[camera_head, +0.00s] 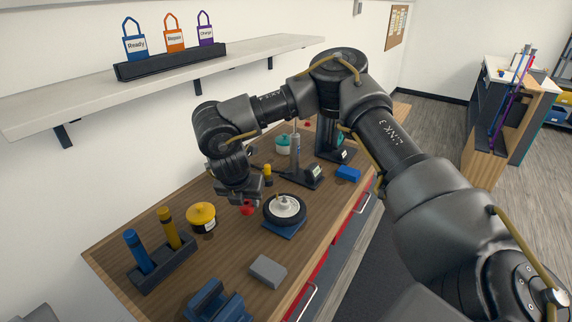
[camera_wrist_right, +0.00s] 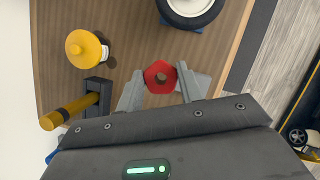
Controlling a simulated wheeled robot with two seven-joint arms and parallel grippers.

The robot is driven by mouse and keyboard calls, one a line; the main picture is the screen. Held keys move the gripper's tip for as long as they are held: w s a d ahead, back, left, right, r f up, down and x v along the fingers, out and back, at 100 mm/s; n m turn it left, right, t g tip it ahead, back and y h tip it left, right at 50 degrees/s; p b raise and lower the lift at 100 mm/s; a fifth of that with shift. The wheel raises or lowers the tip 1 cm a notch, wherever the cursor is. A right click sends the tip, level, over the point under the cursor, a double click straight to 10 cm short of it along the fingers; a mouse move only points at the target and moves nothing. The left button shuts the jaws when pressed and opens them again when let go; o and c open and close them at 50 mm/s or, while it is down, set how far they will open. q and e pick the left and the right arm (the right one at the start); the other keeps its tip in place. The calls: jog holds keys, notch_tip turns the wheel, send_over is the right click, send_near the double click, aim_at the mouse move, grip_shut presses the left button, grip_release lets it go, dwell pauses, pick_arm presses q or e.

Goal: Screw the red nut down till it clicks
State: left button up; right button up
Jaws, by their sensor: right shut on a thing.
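The red nut (camera_head: 247,210) is a small ring-shaped piece. In the right wrist view the fingers (camera_wrist_right: 161,86) press on either side of the nut. The black-tyred wheel (camera_head: 285,208) has a white hub and sits on a blue base; the nut is apart from it. The wheel is partly cut off in the right wrist view (camera_wrist_right: 188,6). My left gripper is out of view.
A yellow-lidded pot (camera_head: 201,216) stands left of the nut. A dark rack (camera_head: 147,279) holds blue and yellow markers. A grey block (camera_head: 268,270) and blue vise (camera_head: 212,302) are nearer the front. A shelf (camera_head: 60,92) runs above the wooden bench (camera_head: 120,245).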

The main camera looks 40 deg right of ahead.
jog(key=w+d+n+y+p, duration=0.1)
jog(key=d+n+y, duration=0.1)
jog(key=d+n, duration=0.5)
jog(key=w+d+n+t+y+p, duration=0.1)
jog(key=w+d+n+y, duration=0.1)
jog(key=d+n, duration=0.5)
jog(key=shift+d+r+n+y, duration=0.4)
jog(key=shift+d+y, duration=0.3)
jog(key=shift+d, duration=0.55)
jog(key=shift+w+f, duration=0.1)
jog(key=shift+f, duration=0.1)
notch_tip(320, 180, down, 6)
jog(key=b, duration=0.4)
jog(key=shift+r+b, duration=0.25)
jog(key=shift+b, duration=0.05)
jog(key=shift+w+a, duration=0.15)
jog(key=shift+f, duration=0.3)
